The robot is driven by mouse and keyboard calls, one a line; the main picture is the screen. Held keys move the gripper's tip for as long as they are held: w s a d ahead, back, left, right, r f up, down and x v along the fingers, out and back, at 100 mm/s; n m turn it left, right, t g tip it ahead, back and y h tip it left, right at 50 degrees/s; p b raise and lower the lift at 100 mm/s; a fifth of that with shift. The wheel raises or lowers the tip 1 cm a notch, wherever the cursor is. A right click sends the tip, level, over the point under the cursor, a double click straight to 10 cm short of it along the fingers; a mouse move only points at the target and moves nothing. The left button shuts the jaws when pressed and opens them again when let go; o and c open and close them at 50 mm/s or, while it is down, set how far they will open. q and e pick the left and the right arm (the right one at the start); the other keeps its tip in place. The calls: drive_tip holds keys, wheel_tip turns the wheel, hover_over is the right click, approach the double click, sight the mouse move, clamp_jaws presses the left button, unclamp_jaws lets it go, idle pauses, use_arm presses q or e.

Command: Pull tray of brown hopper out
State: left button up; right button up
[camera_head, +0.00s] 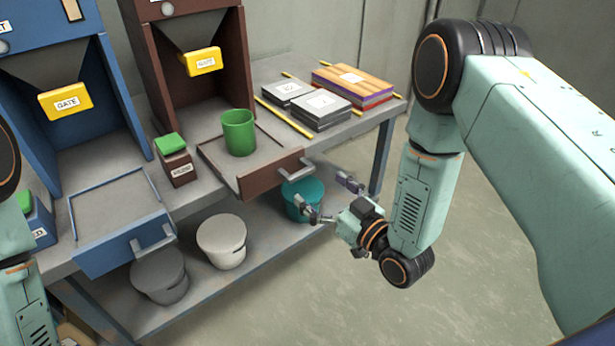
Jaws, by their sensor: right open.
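The brown hopper (212,101) stands at the back of the bench with a yellow gate (203,61). Its tray (218,161) sits below it, with a brown front panel reaching the bench's front edge and a grey bar handle (297,168) on that panel. A green cup (239,133) stands upright on the tray. My right gripper (325,194) is open and empty, in front of the bench, just right of and below the handle and apart from it. My left arm shows only in part at the left edge; its gripper is out of view.
A blue hopper (124,110) with its own tray (124,243) stands to the left. A small brown box with a green top (176,160) sits between the trays. Stacked slabs (320,108) lie to the right. Buckets (221,240) stand on the lower shelf. The floor at right is clear.

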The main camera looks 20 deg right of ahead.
sight(303, 174)
drive_tip(key=v, duration=0.5)
drive_tip(key=shift+s, duration=0.15)
drive_tip(key=shift+d, duration=0.1)
drive_tip(key=x, duration=1.2)
